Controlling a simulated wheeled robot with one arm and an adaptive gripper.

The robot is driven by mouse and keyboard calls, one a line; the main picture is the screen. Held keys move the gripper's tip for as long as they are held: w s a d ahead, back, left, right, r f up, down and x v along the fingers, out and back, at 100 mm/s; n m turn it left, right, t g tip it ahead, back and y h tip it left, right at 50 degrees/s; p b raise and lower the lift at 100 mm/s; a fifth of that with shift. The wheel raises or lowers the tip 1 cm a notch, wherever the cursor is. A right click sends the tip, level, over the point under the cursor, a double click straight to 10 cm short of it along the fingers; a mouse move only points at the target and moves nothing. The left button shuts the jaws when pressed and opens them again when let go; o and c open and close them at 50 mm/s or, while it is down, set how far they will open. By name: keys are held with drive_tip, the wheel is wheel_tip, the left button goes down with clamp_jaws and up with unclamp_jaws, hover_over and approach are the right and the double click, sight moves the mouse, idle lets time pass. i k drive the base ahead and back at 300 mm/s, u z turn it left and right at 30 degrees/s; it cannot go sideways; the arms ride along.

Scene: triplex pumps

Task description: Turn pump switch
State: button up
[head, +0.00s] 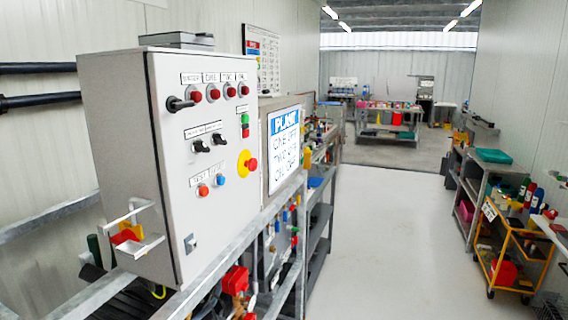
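A grey control cabinet (165,190) stands close on the left, its front facing right. Its front bears a larger black handle switch (178,104) at the upper left. Two smaller black rotary knobs, a left one (200,146) and a right one (218,139), sit side by side below the row of red lamps (213,94). The labels are too small to read, so I cannot tell which one is the pump switch. My gripper is not in view.
The cabinet also has a red mushroom button on yellow (247,163), red and blue buttons (212,186), and a bracketed red-yellow fitting (128,234) on its side. A plant sign (284,145) stands behind. The aisle floor (375,240) is clear; a yellow cart (510,255) stands right.

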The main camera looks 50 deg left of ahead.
sight(200, 146)
drive_tip(key=u, duration=2.1)
drive_tip(key=k, duration=0.15)
drive_tip(key=u, duration=1.05)
